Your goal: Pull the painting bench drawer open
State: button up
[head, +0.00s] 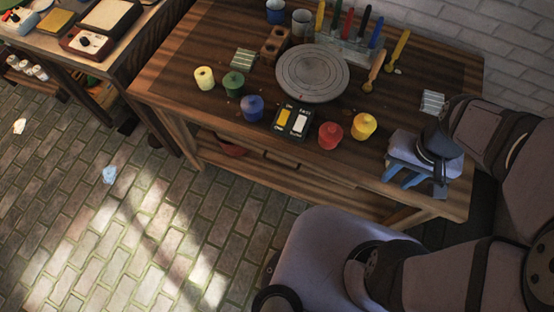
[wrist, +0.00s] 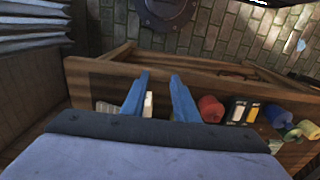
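The wooden painting bench (head: 160,85) fills the middle of the head view. Its drawer front (head: 310,170) is in the front side below the top, with a bar-like handle (head: 280,158); the drawer looks shut. My gripper (head: 398,182) is over the bench's front right corner, right of the drawer and apart from the handle. In the wrist view, its two blue fingers (wrist: 160,76) are spread with nothing held between them. The bench's front edge (wrist: 100,72) runs across beyond the fingertips.
Red (head: 330,135) and yellow (head: 363,126) paint pots stand near the front edge, left of my gripper. A round grey turntable (head: 312,73) and a brush rack (head: 345,45) are behind. Another table (head: 120,55) stands at left. The brick floor (head: 150,220) before the bench is mostly clear.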

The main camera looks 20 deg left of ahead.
jog(key=w+a+f+n+t+h+b, duration=0.25)
jog(key=a+n+t+h+b, duration=0.4)
jog(key=a+n+b, duration=0.9)
jog(key=s+a+r+n+t+y+b, duration=0.1)
jog(key=s+a+r+t+y+b, duration=0.2)
jog(key=s+a+t+b, duration=0.25)
jog(key=s+a+r+n+t+y+b, duration=0.2)
jog(key=s+a+r+t+y+b, duration=0.15)
jog(key=a+b, duration=0.4)
notch_tip(320, 180, down, 31)
jog(key=w, duration=0.1)
jog(key=x, duration=0.7)
jog(key=shift+w+a+p, duration=0.2)
jog(key=shift+a+p, duration=0.1)
jog(key=shift+p, duration=0.05)
jog(key=shift+m, duration=0.25)
jog(key=shift+c, duration=0.3)
jog(key=shift+s, duration=0.1)
grip_shut()
